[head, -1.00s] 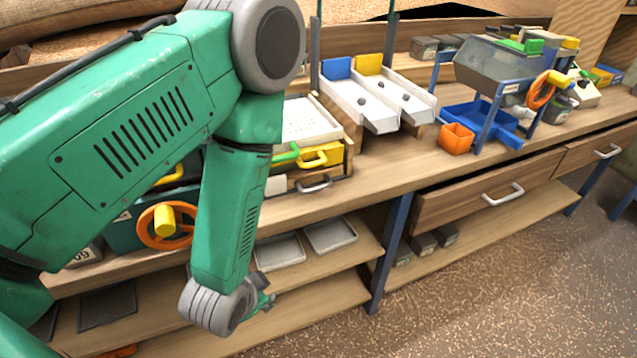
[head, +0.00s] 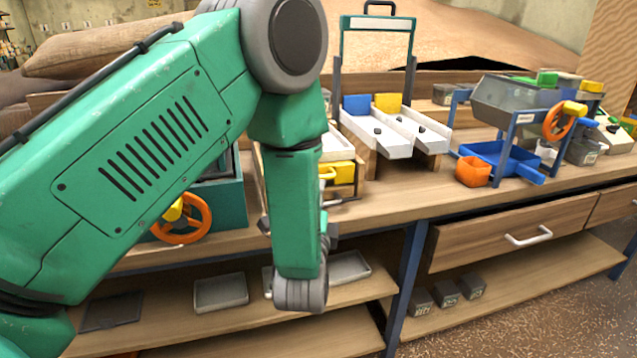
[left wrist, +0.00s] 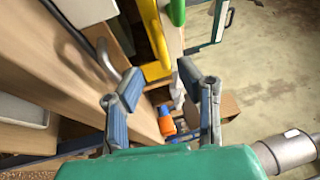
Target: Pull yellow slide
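The yellow slide (head: 343,173) sits in the wooden-sided unit on the bench, partly hidden behind my left arm in the head view. Its yellow handle (left wrist: 155,42) shows at the top of the left wrist view, beside a green handle (left wrist: 177,9). My left gripper (left wrist: 160,78) is open and empty, its two fingers spread. The yellow handle lies beyond the fingertips, roughly in line with the gap between them; I see no contact. In the head view my forearm hides most of this gripper. My right gripper is in neither view.
A grey metal handle (left wrist: 98,60) and a wooden edge lie left of the fingers in the left wrist view. An orange wheel (head: 182,219) is at the left. Grey trays lie on the shelf below.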

